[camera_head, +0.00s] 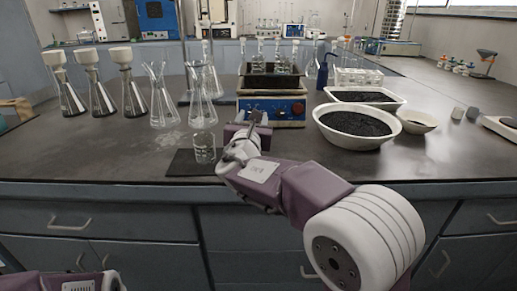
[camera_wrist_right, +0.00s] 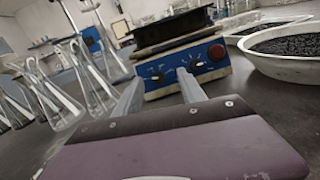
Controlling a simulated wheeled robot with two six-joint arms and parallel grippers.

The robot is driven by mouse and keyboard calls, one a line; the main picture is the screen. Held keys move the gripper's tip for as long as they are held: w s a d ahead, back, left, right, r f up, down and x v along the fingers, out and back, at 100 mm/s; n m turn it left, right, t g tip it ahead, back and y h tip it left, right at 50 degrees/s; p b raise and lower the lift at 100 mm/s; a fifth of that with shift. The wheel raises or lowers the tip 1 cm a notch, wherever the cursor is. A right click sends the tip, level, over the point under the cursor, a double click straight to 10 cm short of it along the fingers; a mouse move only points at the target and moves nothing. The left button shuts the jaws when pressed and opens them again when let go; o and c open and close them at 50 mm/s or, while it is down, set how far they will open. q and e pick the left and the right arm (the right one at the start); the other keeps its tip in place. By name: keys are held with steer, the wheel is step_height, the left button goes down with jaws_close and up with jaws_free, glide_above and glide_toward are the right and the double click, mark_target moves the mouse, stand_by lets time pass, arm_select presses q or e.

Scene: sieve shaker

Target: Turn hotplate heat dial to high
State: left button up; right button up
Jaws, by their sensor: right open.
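The hotplate (camera_head: 290,112) stands on the bench with a blue front panel and a dark top. In the right wrist view, the hotplate (camera_wrist_right: 186,70) shows two dark dials, a left dial (camera_wrist_right: 157,79) and a right dial (camera_wrist_right: 196,66), with white marks around them. A red round knob or button (camera_wrist_right: 216,52) is at the panel's right. My right gripper (camera_head: 253,119) is in front of the panel. In its wrist view, the right gripper (camera_wrist_right: 160,80) has its fingers apart, pointing at the panel, with nothing between them. My left gripper is out of view.
A glass beaker (camera_head: 204,147) stands on a dark mat (camera_head: 180,163) left of my right gripper. Several flasks, including one flask (camera_head: 161,105), stand further left. A white bowl (camera_head: 357,141) of dark granules is close to the right. A blue bottle (camera_head: 322,77) stands behind.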

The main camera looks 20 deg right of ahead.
steer(key=f, duration=0.2)
steer(key=a+f+b, duration=0.1)
steer(key=shift+s+a, duration=0.1)
steer(key=shift+s, duration=0.15)
steer(key=x, duration=0.9)
steer(key=shift+w+r, duration=0.1)
steer(key=shift+w, duration=0.05)
jaws_close()
